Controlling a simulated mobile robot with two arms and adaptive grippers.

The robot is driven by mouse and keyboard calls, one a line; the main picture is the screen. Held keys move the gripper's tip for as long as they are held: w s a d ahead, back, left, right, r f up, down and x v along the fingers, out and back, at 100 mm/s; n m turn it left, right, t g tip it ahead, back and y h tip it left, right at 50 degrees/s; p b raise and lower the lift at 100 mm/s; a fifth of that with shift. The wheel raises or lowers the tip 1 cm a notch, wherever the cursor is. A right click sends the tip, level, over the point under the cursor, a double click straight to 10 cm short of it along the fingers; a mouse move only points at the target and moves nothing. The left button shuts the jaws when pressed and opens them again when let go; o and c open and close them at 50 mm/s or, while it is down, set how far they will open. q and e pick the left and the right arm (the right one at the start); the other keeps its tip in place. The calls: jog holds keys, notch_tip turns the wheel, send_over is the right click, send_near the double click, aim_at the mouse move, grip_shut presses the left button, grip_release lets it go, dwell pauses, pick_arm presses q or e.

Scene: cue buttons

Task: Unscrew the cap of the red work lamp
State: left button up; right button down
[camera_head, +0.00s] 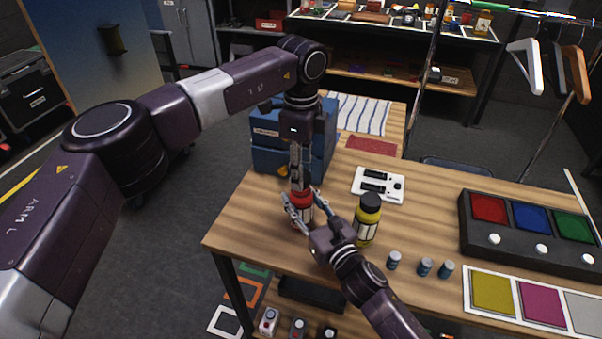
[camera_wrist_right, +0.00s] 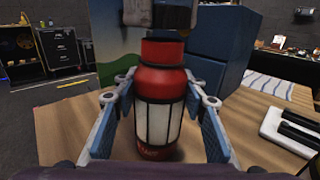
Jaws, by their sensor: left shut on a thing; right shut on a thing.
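The red work lamp (camera_head: 301,207) stands upright near the table's left edge, with a pale, barred window and a red neck in the right wrist view (camera_wrist_right: 160,122). My right gripper (camera_head: 301,208) is shut around its body, one finger on each side. My left gripper (camera_head: 300,182) points straight down from above onto the lamp's top and is shut there. In the right wrist view a dark piece (camera_wrist_right: 166,18) sits directly above the red neck, at my left gripper.
A yellow lamp (camera_head: 368,222) with a dark cap stands just right of my right gripper. A blue toolbox (camera_head: 262,158) is close behind. A white device (camera_head: 391,194), several small blue cylinders (camera_head: 393,260) and a button panel (camera_head: 480,240) lie to the right.

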pick_arm(q)
jog(key=shift+r, duration=0.1)
jog(key=shift+r, duration=1.95)
pick_arm(e)
jog(key=c, duration=1.1)
grip_release()
jog(key=shift+c, duration=0.2)
